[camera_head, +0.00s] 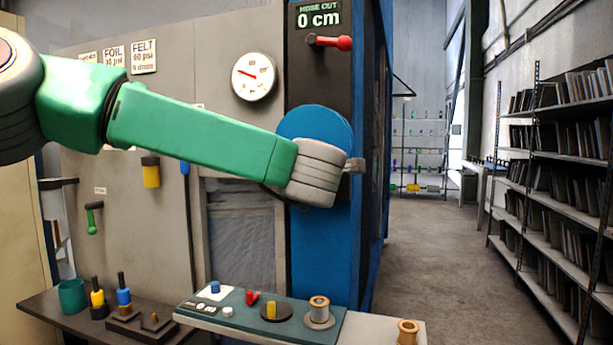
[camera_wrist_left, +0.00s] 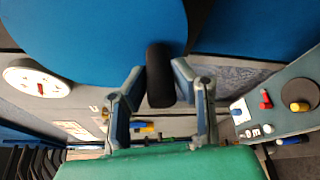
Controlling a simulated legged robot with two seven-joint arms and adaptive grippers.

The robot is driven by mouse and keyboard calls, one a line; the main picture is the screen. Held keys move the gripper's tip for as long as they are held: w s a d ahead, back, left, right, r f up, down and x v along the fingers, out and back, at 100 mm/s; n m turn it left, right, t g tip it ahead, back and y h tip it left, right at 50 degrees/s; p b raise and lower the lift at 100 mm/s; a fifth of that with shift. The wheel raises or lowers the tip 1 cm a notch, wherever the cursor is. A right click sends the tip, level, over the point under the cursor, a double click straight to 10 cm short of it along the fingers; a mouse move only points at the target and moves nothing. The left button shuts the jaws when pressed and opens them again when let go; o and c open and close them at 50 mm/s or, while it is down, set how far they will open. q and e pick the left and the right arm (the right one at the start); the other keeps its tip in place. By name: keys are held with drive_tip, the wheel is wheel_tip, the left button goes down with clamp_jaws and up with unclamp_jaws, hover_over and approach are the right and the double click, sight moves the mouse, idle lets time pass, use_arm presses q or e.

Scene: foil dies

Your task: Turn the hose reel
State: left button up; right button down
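The hose reel is a blue disc (camera_head: 317,122) on the front of the blue cabinet, partly hidden behind my left arm. In the left wrist view the disc (camera_wrist_left: 95,40) fills the top, with a black handle (camera_wrist_left: 160,88) sticking out of it. My left gripper (camera_head: 355,166) is at the reel. In the left wrist view its fingers (camera_wrist_left: 159,78) stand on both sides of the black handle, with their tips against it. The sign above (camera_head: 318,17) reads "HOSE OUT 0 cm". My right gripper is not in view.
A red lever (camera_head: 330,42) is above the reel, and a round gauge (camera_head: 254,76) is left of it. Below, a bench panel (camera_head: 245,310) carries several small parts and a spool (camera_head: 319,310). A shelf rack (camera_head: 560,160) stands at right, with open floor between.

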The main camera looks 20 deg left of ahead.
use_arm(q)
drive_tip(key=o, duration=0.4)
drive_tip(key=shift+f, duration=0.4)
drive_tip(key=shift+a+r, duration=0.1)
drive_tip(key=shift+r, duration=0.05)
drive_tip(key=shift+s+r, duration=0.1)
drive_tip(key=shift+s, duration=0.05)
drive_tip(key=v, duration=1.1)
drive_tip(key=shift+s+d, duration=0.2)
drive_tip(key=shift+s, duration=0.1)
